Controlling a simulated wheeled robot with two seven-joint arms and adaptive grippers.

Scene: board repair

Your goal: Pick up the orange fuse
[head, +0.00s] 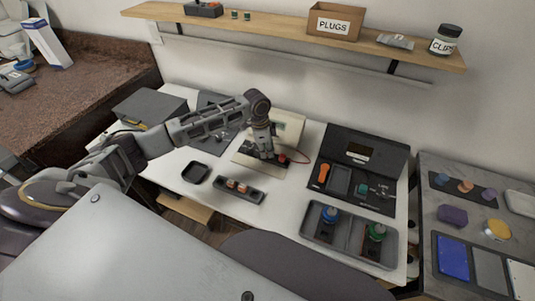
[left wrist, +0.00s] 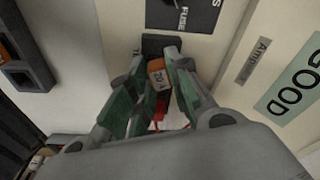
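An orange fuse (left wrist: 157,73) with a "20" mark sits between the fingertips of my left gripper (left wrist: 157,66) in the left wrist view. The fingers close on it from both sides and appear to touch it. A dark block (left wrist: 161,44) lies just beyond the fuse; I cannot tell whether the fuse touches it. In the head view my left gripper (head: 267,153) points down over the cream tester (head: 289,125) and hides the fuse. My right gripper is not in view.
A dark rack (head: 256,197) with orange-topped pieces and an empty black tray (head: 195,173) stand in front on the white table. A black panel (head: 358,165) and a grey two-part tray (head: 344,244) with blue and green knobs are to the right. A shelf (head: 285,28) hangs above.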

